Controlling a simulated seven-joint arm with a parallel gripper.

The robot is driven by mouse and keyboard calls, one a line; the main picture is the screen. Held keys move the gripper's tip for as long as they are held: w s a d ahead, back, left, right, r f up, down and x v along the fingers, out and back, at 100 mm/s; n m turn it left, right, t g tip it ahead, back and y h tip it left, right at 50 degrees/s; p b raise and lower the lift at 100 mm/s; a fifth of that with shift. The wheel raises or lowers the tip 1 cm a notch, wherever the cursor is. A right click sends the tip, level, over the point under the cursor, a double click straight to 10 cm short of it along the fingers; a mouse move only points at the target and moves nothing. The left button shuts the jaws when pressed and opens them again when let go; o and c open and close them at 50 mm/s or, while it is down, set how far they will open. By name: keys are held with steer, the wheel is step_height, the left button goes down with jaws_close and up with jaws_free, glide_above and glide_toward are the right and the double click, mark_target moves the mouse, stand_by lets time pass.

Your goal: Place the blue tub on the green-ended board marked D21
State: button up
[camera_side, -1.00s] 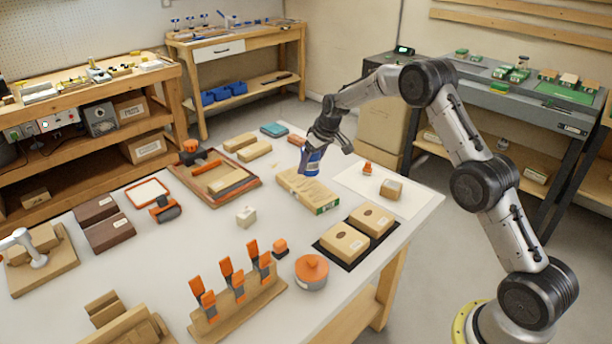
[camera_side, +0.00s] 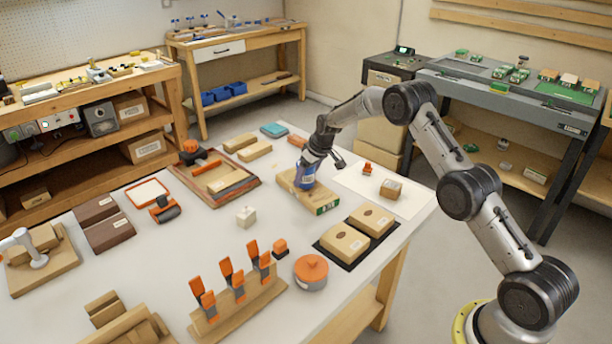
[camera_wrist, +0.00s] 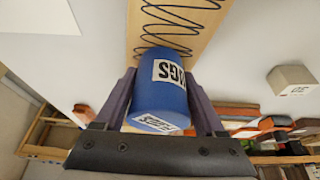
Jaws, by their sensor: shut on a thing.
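The blue tub (camera_side: 304,176) has a white label and is between the fingers of my gripper (camera_side: 318,160). In the wrist view the tub (camera_wrist: 158,82) shows lettered white labels, with a finger of my gripper (camera_wrist: 160,100) on each side. The green-ended board (camera_side: 322,202) is a pale wooden block lying flat on the bench, its green end facing the front right. In the wrist view the board (camera_wrist: 205,30) carries dark wavy lines. The tub is over or on the board's middle; I cannot tell whether its base touches. The marking on the green end is too small to read.
A white sheet (camera_side: 412,203) with a small orange-topped item (camera_side: 367,168) and a wooden block (camera_side: 391,188) lies to the right. Two wooden blocks on a black mat (camera_side: 346,262) are in front.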

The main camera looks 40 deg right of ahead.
steer(key=o, duration=1.5)
steer(key=v, duration=1.2)
steer(key=shift+r, duration=0.2)
steer(key=s+a+r, duration=0.5)
steer(key=s+r, duration=0.3)
steer(key=s, duration=0.2)
steer(key=s+a+r, duration=0.6)
steer(key=s+r, duration=0.2)
steer(key=s, duration=0.2)
steer(key=shift+t, duration=0.5)
steer(key=s+a+f, duration=0.1)
steer(key=s, duration=0.6)
steer(key=s+a+f, duration=0.1)
steer(key=s, duration=0.7)
steer(key=s+a+f, duration=0.1)
steer(key=s+a, duration=0.1)
steer(key=s, duration=0.6)
